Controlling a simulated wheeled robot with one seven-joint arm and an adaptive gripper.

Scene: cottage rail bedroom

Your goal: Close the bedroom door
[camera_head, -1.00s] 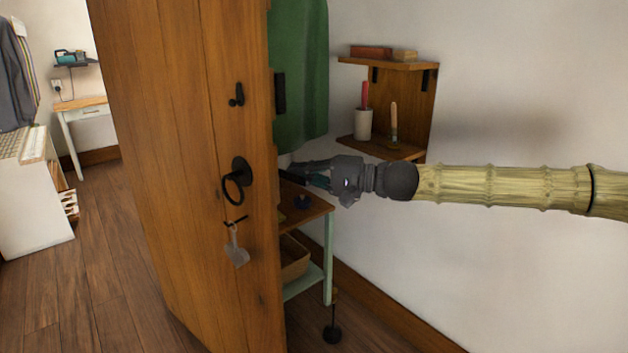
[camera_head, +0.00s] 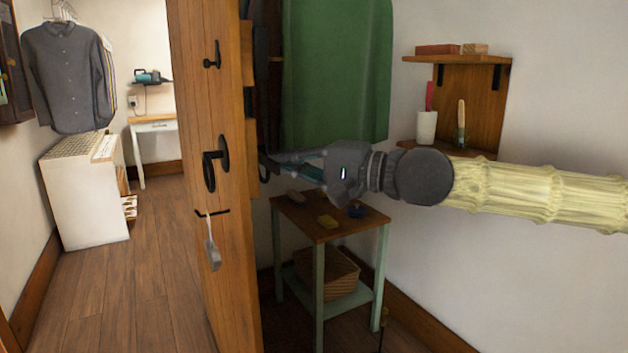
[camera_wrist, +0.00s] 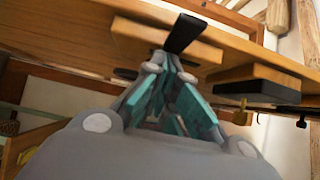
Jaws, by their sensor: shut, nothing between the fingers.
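The wooden bedroom door (camera_head: 217,265) stands open, seen nearly edge-on left of centre in the head view. I cannot tell whether the fingertips touch the door.
A small side table (camera_head: 330,214) with a basket (camera_head: 328,275) stands below my gripper. A green curtain (camera_head: 335,75) hangs behind. A wall shelf (camera_head: 470,100) is at right. Left of the door, the wooden floor (camera_head: 130,275) is clear, with a white cabinet (camera_head: 85,205) beyond.

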